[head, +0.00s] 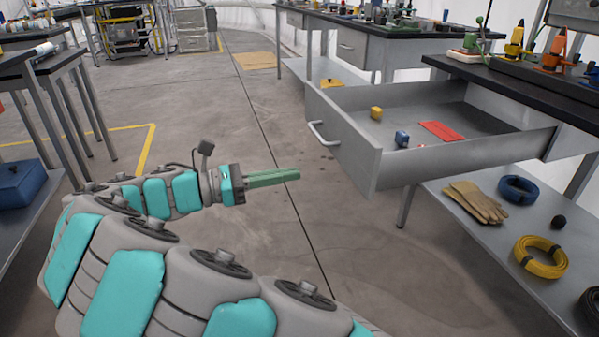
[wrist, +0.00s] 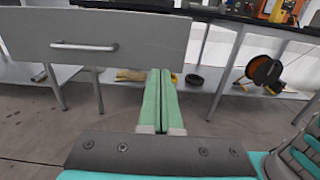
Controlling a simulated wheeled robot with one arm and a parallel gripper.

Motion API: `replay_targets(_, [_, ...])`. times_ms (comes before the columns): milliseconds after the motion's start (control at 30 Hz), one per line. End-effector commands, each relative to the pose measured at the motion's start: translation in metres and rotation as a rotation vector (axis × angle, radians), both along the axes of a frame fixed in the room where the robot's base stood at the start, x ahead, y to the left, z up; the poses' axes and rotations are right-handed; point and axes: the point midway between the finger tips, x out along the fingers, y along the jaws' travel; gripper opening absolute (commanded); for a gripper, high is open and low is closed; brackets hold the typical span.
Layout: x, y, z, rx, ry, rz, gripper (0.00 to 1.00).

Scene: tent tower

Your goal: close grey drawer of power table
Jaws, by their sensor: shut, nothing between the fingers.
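The grey drawer (head: 375,165) of the table on the right is pulled far out. Inside it lie a yellow block (head: 376,113), a blue block (head: 402,138) and a red flat piece (head: 441,131). Its silver handle (head: 322,134) is on the front panel, which faces my gripper in the wrist view, with the handle (wrist: 84,46) left of the fingers. My gripper (head: 298,174) has long green fingers, shut and empty. In the head view it is left of and below the handle, apart from the drawer. In the wrist view the fingertips (wrist: 160,72) appear near the panel's lower edge.
The dark tabletop (head: 530,92) carries tools and bottles. The lower shelf (head: 480,235) holds gloves (head: 476,201), a blue coil (head: 518,190) and a yellow coil (head: 541,257). Another bench (head: 385,30) stands behind. A blue box (head: 20,183) is at left. Floor between is clear.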

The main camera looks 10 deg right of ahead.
Motion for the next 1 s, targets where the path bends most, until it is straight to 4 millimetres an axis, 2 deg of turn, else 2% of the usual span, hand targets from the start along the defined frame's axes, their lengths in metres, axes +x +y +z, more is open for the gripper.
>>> replay_targets(300, [0.000, -0.065, 0.000, 0.000, -0.001, -0.007, 0.00])
replay_targets(533, [0.002, -0.103, 0.000, 0.000, 0.001, -0.007, 0.00])
replay_targets(733, [0.004, -0.119, -0.001, 0.002, -0.001, -0.002, 0.00])
replay_targets(1000, [0.004, -0.122, -0.001, 0.002, -0.001, -0.001, 0.00])
